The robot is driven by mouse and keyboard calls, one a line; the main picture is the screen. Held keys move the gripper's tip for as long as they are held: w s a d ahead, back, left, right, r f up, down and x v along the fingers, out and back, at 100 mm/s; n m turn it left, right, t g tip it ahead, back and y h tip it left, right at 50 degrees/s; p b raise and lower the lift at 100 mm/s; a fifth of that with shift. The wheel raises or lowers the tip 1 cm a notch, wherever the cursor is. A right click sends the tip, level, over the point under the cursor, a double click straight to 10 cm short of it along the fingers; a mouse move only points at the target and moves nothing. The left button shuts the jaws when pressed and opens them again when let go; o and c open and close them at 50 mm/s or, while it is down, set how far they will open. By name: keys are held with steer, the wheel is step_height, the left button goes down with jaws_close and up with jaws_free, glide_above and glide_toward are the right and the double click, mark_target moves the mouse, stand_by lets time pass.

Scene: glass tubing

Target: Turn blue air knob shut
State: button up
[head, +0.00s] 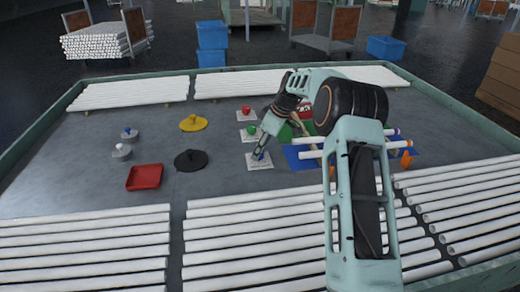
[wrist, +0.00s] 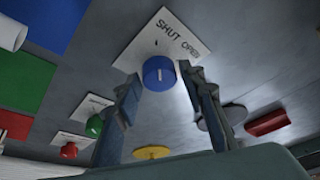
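The blue knob (wrist: 159,73) sits on a white plate (wrist: 133,56) marked SHUT and OPEN. A short pale line shows on the knob's face; which label it points at, I cannot tell. In the head view the knob (head: 260,156) is partly hidden by my gripper (head: 256,149), which is angled down over its plate (head: 257,167). In the wrist view my gripper (wrist: 159,84) is open, with one finger on each side of the blue knob. I see a gap on both sides, and no clear contact.
Green (head: 251,129) and red (head: 246,110) knobs on similar plates stand behind the blue one. A black disc (head: 190,160), a yellow disc (head: 193,123) and a red tray (head: 145,177) lie left. White tubes lie along the front (head: 80,245) and back.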

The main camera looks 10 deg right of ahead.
steer(key=shift+o, duration=0.7)
steer(key=shift+r, duration=0.1)
steer(key=shift+d+r, duration=0.1)
steer(key=shift+r, duration=0.1)
steer(key=v, duration=1.1)
steer(key=shift+d+r, duration=0.15)
steer(key=shift+r, duration=0.05)
steer(key=shift+s, duration=0.1)
